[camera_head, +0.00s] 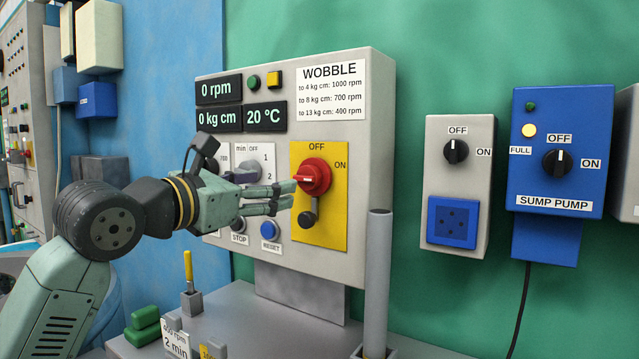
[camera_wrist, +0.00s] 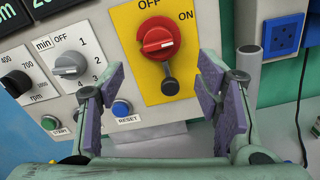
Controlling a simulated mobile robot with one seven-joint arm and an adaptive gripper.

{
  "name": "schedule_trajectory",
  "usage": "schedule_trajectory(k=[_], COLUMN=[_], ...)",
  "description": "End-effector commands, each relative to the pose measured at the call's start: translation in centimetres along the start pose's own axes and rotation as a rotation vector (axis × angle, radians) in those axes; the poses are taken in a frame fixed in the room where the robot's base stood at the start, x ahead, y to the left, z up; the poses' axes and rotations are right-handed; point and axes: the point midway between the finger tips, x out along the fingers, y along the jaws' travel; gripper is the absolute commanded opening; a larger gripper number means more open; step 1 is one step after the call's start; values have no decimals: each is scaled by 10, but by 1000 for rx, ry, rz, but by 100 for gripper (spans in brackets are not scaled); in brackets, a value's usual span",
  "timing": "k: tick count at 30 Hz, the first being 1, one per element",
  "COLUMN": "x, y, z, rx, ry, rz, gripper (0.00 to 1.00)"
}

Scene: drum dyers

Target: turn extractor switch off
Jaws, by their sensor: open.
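A red rotary switch (camera_head: 314,176) sits on a yellow plate (camera_head: 335,215) marked OFF at the top and ON at the right. It also shows in the wrist view (camera_wrist: 159,38), where its grip bar lies roughly level, more in line with ON than OFF. A dark lever or padlock-like part (camera_wrist: 169,86) hangs below it. The plate is on a grey panel (camera_head: 377,110) with rpm, kg cm and °C displays. No label reading "extractor" is visible. My gripper (camera_head: 287,196) is open and empty just in front of the red switch, its fingers (camera_wrist: 158,78) spread to either side.
A grey box (camera_head: 440,212) with a black OFF/ON knob and a blue SUMP PUMP box (camera_head: 588,130) hang to the right. A grey upright pipe (camera_head: 377,280) stands near the panel's lower right. Smaller knobs (camera_wrist: 70,65) and buttons (camera_wrist: 121,108) lie left of the yellow plate.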

Motion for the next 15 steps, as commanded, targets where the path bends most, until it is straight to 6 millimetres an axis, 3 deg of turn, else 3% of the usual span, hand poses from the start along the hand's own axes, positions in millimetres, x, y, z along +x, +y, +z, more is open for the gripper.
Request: schedule_trajectory(k=[5, 15], x=[17, 80], y=[1, 0], z=[0, 2], rx=[1, 0], ry=[8, 4], rz=[1, -1], gripper=[59, 59])
